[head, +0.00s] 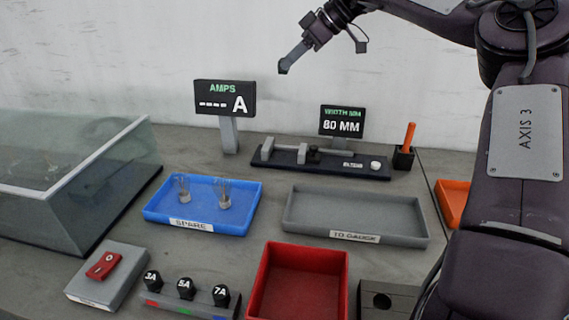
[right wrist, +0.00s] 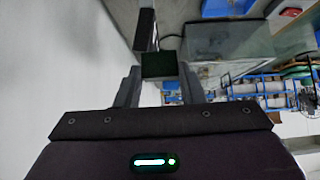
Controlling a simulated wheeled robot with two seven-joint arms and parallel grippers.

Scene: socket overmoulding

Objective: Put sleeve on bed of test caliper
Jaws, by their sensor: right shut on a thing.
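The test caliper (head: 335,168) stands at the back of the bench, a long dark base with grey upright jaws and a rail. Its display (head: 342,121) reads 80 MM. The bed shows no sleeve on it. My right gripper (head: 288,64) is high in front of the wall, above and left of the caliper display, pointing down and left. In the right wrist view its fingers (right wrist: 158,85) are shut on a dark green-black block (right wrist: 158,65), which I take to be the sleeve. In the head view the held piece is hard to tell from the fingers. My left gripper is out of view.
An AMPS display (head: 225,98) stands left of the caliper. In front are a blue SPARE tray (head: 155,214) with two glass-topped parts, an empty grey TO GAUGE tray (head: 300,222) and a red bin (head: 298,285). A glass case (head: 85,180) fills the left. An orange-handled tool (head: 409,137) stands right.

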